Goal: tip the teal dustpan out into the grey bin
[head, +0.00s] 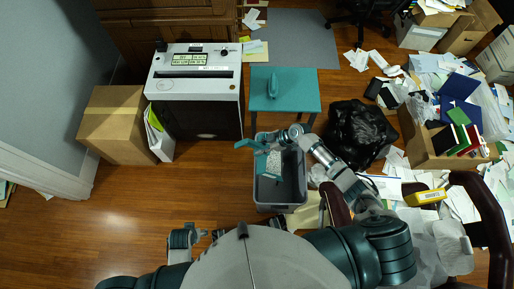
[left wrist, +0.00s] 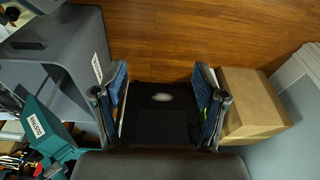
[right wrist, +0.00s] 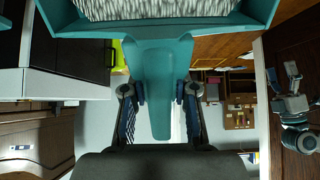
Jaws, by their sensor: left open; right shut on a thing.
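The teal dustpan (head: 261,165) is over the grey bin (head: 281,195) in the head view. My right gripper (head: 271,142) is shut on its handle. In the right wrist view, the handle (right wrist: 158,85) lies between the fingers, and the pan at the top holds white shreds (right wrist: 150,9). The bin also shows at the left of the left wrist view (left wrist: 75,45). My left gripper (head: 203,236) is low in the head view; in its wrist view, its fingers (left wrist: 160,105) are apart with nothing between them. How much lies inside the bin is hard to tell.
A teal table (head: 307,92) with a teal brush (head: 287,84) stands behind the bin. A shredder (head: 195,85) and cardboard box (head: 115,122) are to the left, a black bag (head: 357,133) to the right. Papers litter the right side. The floor left of the bin is mostly clear.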

